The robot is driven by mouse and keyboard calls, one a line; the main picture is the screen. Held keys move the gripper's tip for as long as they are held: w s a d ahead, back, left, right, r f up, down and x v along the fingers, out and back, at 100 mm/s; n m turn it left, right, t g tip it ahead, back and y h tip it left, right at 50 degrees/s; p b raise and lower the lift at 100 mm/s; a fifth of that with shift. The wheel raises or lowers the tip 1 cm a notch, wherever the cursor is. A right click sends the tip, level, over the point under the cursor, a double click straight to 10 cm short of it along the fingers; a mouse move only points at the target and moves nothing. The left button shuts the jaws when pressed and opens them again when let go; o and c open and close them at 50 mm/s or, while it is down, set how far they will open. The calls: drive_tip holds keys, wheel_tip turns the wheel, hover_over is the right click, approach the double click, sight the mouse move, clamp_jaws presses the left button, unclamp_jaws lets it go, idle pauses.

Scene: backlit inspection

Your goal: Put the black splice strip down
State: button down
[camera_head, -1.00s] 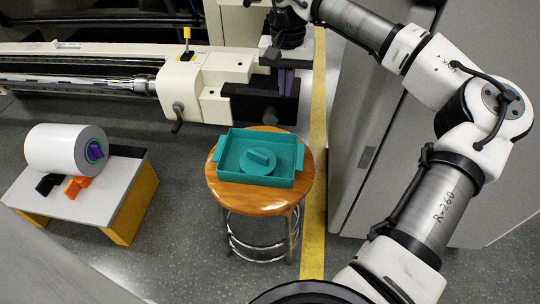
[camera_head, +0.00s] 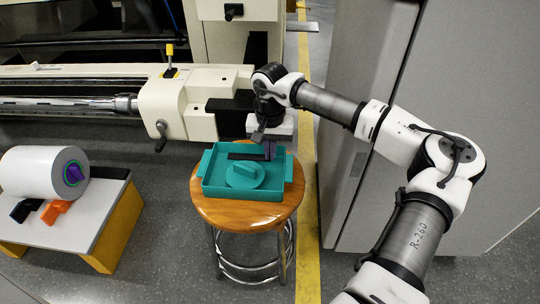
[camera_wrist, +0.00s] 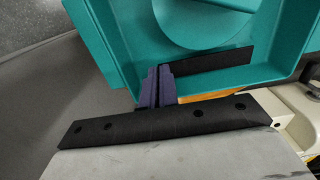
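My gripper (camera_head: 269,152) is at the back right of the teal tray (camera_head: 215,189), its purple fingers pointing down. In the wrist view the fingers (camera_wrist: 156,88) are close together at one end of the black splice strip (camera_wrist: 213,62), apparently shut on it. In the head view the strip (camera_head: 243,156) reaches left from the fingers, inside the tray's outline near the back wall. I cannot tell whether it touches the tray floor. Part of it is hidden by the fingers. A teal round piece with a raised grip (camera_head: 243,174) lies in the tray, in front of the strip.
The tray stands on a round wooden stool (camera_head: 246,215). The cream machine (camera_head: 190,95) is close behind. A grey cabinet (camera_head: 350,110) stands right. A low table (camera_head: 75,225) at left holds a white roll (camera_head: 35,172), a black piece (camera_head: 25,209) and an orange piece (camera_head: 55,211).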

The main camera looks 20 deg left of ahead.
drive_tip(key=shift+f, duration=0.5)
drive_tip(key=shift+f, duration=0.15)
drive_tip(key=c, duration=1.7)
unclamp_jaws()
